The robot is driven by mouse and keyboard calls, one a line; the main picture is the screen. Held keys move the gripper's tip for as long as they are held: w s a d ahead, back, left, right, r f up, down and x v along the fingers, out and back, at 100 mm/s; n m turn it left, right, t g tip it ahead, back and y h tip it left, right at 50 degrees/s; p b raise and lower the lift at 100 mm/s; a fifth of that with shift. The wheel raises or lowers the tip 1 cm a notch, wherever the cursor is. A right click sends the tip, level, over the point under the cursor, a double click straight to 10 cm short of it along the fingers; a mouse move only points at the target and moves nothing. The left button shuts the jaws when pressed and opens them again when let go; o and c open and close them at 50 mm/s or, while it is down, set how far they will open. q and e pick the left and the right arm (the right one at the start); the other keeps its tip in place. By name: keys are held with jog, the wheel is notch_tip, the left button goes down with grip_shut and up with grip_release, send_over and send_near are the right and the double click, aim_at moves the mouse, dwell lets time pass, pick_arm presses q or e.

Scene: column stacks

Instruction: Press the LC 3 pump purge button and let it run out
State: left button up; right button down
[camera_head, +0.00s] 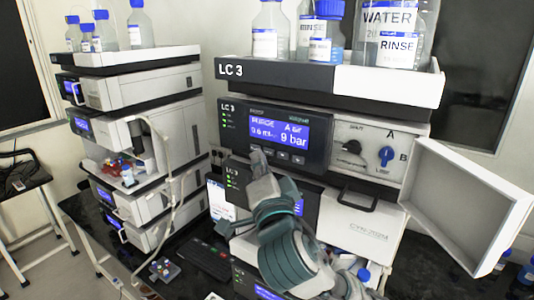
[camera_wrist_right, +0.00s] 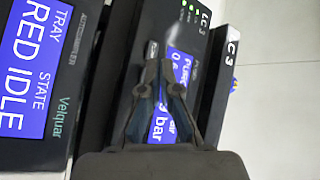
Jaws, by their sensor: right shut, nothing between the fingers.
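The LC 3 pump module (camera_head: 230,135) has a dark front panel with a lit blue screen (camera_head: 279,130) reading PURGE, A and 9 bar. A row of small buttons (camera_head: 283,156) runs below the screen; their labels are too small to read. My right gripper (camera_head: 257,155) is shut and empty, its tips at the left end of this row, covering part of it. Whether they touch a button I cannot tell. In the right wrist view the closed fingertips (camera_wrist_right: 159,66) are over the panel beside the pump screen (camera_wrist_right: 180,68). My left gripper is not in view.
An open white door (camera_head: 470,205) sticks out at the right of the stack. The valve plate with a blue knob (camera_head: 386,156) is right of the screen. Bottles (camera_head: 330,30) stand on the top tray (camera_head: 290,76). Another stack (camera_head: 140,90) stands left.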

jog(key=s+a, duration=0.1)
jog(key=s, duration=0.1)
jog(key=s+a, duration=0.2)
jog(key=shift+b, duration=0.4)
jog(key=shift+d, duration=0.1)
dwell(0.3)
